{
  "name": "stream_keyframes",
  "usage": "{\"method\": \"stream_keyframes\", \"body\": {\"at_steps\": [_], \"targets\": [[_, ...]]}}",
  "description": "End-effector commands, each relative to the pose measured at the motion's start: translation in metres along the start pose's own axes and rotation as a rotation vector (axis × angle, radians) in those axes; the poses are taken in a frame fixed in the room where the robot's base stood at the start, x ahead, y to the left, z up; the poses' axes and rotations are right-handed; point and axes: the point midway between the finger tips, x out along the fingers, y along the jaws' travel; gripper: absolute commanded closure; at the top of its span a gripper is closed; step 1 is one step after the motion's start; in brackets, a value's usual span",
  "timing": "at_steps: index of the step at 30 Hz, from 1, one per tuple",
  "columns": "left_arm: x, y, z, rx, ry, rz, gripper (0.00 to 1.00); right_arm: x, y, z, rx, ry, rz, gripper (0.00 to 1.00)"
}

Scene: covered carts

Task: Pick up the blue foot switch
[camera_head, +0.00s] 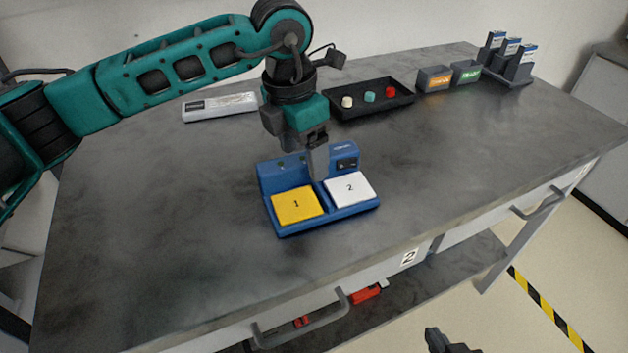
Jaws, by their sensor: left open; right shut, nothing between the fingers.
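The blue foot switch (327,214) stands on the grey table (180,235) near the middle. It has a yellow pedal (298,204) marked 1 on the left and a white pedal (350,189) marked 2 on the right, with a raised blue back wall. My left gripper (315,170) points down over the back wall, between the two pedals. It is open; its fingers partly hide the wall's middle, and I cannot tell whether they touch it. My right gripper (440,341) shows only as a dark tip at the bottom edge, off the table, shut and empty.
A black tray (372,109) with several coloured pieces lies behind the switch. A white box (220,106) lies at the back left. Two small grey bins (435,79) and a rack (510,72) stand at the back right. The table's left and right sides are clear.

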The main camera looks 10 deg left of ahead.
Motion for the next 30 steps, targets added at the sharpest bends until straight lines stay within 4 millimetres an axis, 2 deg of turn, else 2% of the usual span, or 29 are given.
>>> {"method": "stream_keyframes", "body": {"at_steps": [3,27,30], "targets": [[-0.0003,-0.0001,0.0001,0.0,0.0,0.0,0.24,0.0,0.0001,-0.0002,0.0,0.0,0.0,1.0],[0.0,0.0001,0.0,-0.001,0.0,0.0,1.0,0.0001,0.0001,0.0001,0.0,-0.001,0.0,1.0],[0.0001,0.0002,-0.0001,-0.001,0.0,0.0,1.0,0.0001,0.0001,0.0001,0.0,-0.001,0.0,1.0]]}}
